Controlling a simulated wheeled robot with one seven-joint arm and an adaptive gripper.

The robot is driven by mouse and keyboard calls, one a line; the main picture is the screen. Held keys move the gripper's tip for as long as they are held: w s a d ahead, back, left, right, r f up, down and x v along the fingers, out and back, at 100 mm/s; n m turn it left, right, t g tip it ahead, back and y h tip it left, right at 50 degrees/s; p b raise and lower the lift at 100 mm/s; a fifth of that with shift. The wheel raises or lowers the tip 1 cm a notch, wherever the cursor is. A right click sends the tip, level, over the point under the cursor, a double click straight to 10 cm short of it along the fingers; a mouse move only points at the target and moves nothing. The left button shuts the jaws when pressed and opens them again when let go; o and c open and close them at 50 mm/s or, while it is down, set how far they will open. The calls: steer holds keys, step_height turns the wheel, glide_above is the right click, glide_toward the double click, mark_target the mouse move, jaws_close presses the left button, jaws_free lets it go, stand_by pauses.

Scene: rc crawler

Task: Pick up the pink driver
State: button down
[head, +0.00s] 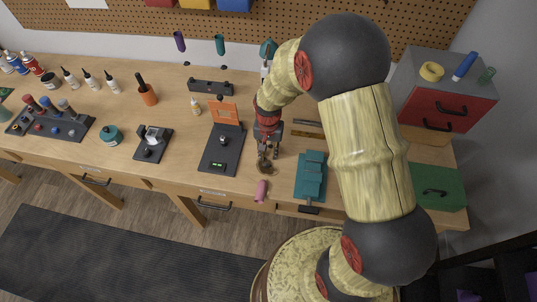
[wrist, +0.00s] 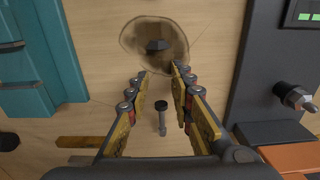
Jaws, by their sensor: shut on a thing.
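The pink driver (head: 261,190) shows in the head view as a short pink cylinder at the bench's front edge, nearer to me than my gripper; its shaft is not clear. It does not show in the wrist view. My gripper (head: 265,154) points down over the bench, its fingers (wrist: 163,70) partly closed with a gap between the tips. The tips meet the near rim of a round brownish see-through dish (wrist: 138,35), which also shows in the head view (head: 265,167). A dark hex part (wrist: 157,45) sits in the dish. The exact contact is unclear.
A teal vise-like block (head: 311,178) stands right of my gripper, a dark stand with an orange panel (head: 222,150) left. A small bolt (wrist: 161,118) shows between the fingers. Purple (head: 180,41) and teal (head: 220,44) handles are at the back. Bare wood (head: 185,165) lies further left.

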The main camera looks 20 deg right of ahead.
mark_target(269, 155)
steer(key=shift+r, duration=0.15)
steer(key=shift+r, duration=0.3)
steer(key=r, duration=0.3)
steer(key=shift+s+r+p, duration=0.2)
steer(key=shift+s+p, duration=0.2)
steer(key=s+r+p, duration=0.1)
steer(key=s+r, duration=0.7)
steer(key=s, duration=0.5)
steer(key=shift+s+r+p, duration=0.15)
steer(key=shift+r+p, duration=0.15)
steer(key=shift+r, duration=0.05)
